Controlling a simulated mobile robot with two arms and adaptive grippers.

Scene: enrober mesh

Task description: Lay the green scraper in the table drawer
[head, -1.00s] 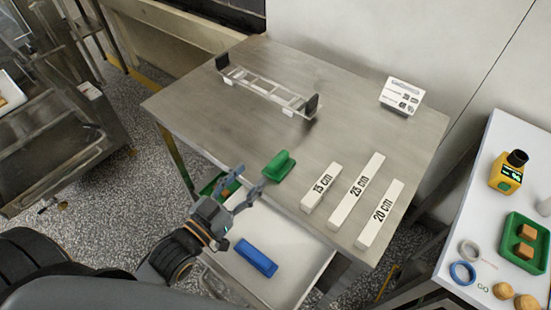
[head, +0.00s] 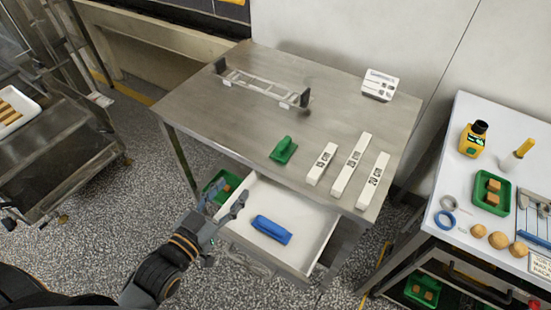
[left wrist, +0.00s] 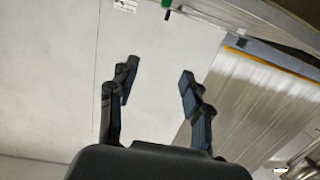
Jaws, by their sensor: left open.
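The green scraper (head: 283,150) lies on the steel table top near its front edge, left of the white labelled bars. The table drawer (head: 312,222) is pulled open below, and a blue object (head: 271,229) lies in it. My left gripper (head: 228,197) is open and empty by the drawer's left side, lower and to the left of the scraper, apart from it. In the left wrist view my open fingers (left wrist: 158,80) have nothing between them; the scraper cannot be made out there. My right gripper is not in view.
Several white bars (head: 348,168) lie right of the scraper. A green tray (head: 222,186) shows left of the drawer. A white side table (head: 470,180) with loose items stands right.

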